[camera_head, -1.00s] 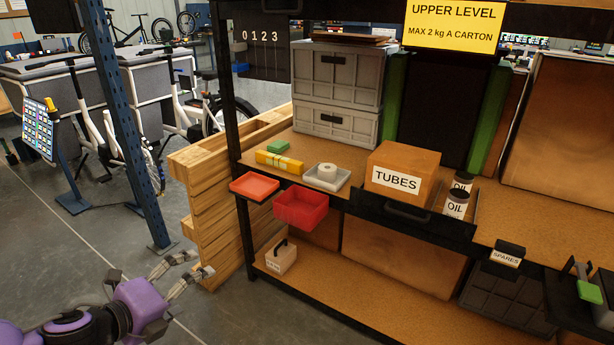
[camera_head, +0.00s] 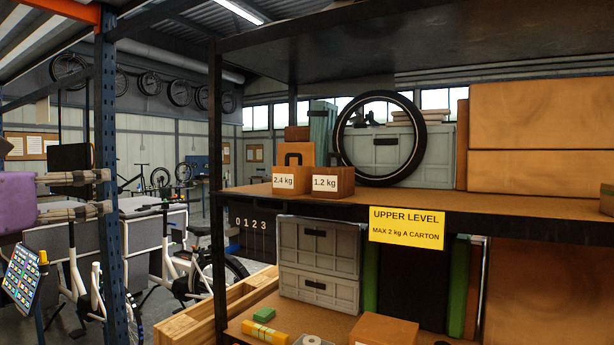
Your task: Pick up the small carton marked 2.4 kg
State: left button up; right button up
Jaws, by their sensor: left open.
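The small brown carton marked 2.4 kg (camera_head: 291,172) stands on the upper shelf (camera_head: 390,203), near its left end and front edge. A black handle shape shows just above it. A similar brown carton marked 1.2 kg (camera_head: 332,173) stands close on its right; I cannot tell if they touch. My left gripper (camera_head: 106,192) is at the left edge of the view, raised to about carton height. Its two fingers are apart, pointing right, with nothing between them. It is well left of the carton. My right gripper is not in view.
A blue rack post (camera_head: 106,130) stands near my left gripper. Brown boxes (camera_head: 297,132) are behind the carton; a wheel (camera_head: 380,138) and a grey crate (camera_head: 385,155) stand to the right. A yellow sign (camera_head: 407,227) reads UPPER LEVEL, MAX 2 kg A CARTON.

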aim_at(287, 179)
jog(key=i+z, duration=0.25)
jog(key=i, duration=0.2)
jog(key=i+j+z, duration=0.1)
jog(key=i+z, duration=0.15)
jog(key=i, duration=0.15)
jog(key=i+j+z, duration=0.25)
jog(key=i, duration=0.15)
